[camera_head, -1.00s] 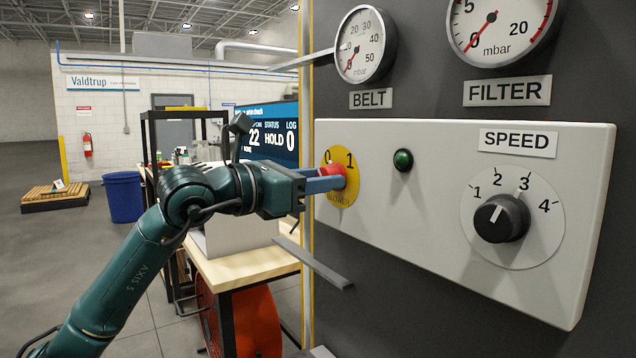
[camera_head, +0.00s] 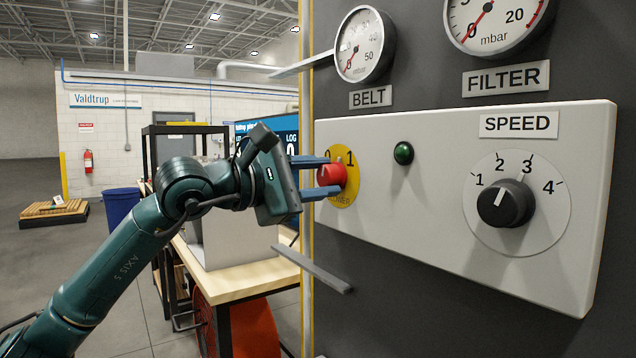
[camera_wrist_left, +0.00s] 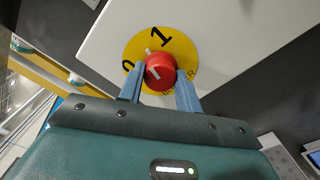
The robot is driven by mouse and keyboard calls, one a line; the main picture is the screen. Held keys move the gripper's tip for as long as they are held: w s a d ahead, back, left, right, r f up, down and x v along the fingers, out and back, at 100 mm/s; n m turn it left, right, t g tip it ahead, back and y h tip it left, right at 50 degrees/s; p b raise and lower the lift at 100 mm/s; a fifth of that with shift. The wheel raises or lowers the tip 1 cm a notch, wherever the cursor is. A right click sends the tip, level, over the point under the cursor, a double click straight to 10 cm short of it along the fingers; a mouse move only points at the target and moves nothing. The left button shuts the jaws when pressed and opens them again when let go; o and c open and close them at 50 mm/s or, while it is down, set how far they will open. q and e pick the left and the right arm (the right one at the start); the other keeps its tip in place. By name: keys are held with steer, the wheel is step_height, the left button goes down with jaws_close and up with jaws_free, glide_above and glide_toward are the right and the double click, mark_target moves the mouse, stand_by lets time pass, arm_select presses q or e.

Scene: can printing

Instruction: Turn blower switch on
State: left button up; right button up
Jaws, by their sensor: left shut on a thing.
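The blower switch is a red round knob (camera_head: 331,176) on a yellow plate (camera_head: 350,187) marked 0 and 1, at the left end of the pale control panel. My left gripper (camera_head: 326,176) is shut on the red knob, one blue finger above it and one below. In the left wrist view, the gripper (camera_wrist_left: 160,82) has its fingers on either side of the knob (camera_wrist_left: 160,72), with 0 at upper left and 1 above. White marks show on and beside the knob; I cannot tell its exact setting. My right gripper is not in view.
A green lamp (camera_head: 403,153) and the black SPEED knob (camera_head: 505,203) are right of the switch. The BELT gauge (camera_head: 362,45) and FILTER gauge (camera_head: 492,20) are above, their needles near 0. A grey bar (camera_head: 315,270) sticks out below the panel's left end.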

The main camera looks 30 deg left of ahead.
arm_select(q)
steer(key=m, duration=0.5)
steer(key=shift+m, duration=0.9)
steer(key=o, duration=1)
steer(key=shift+b, duration=0.3)
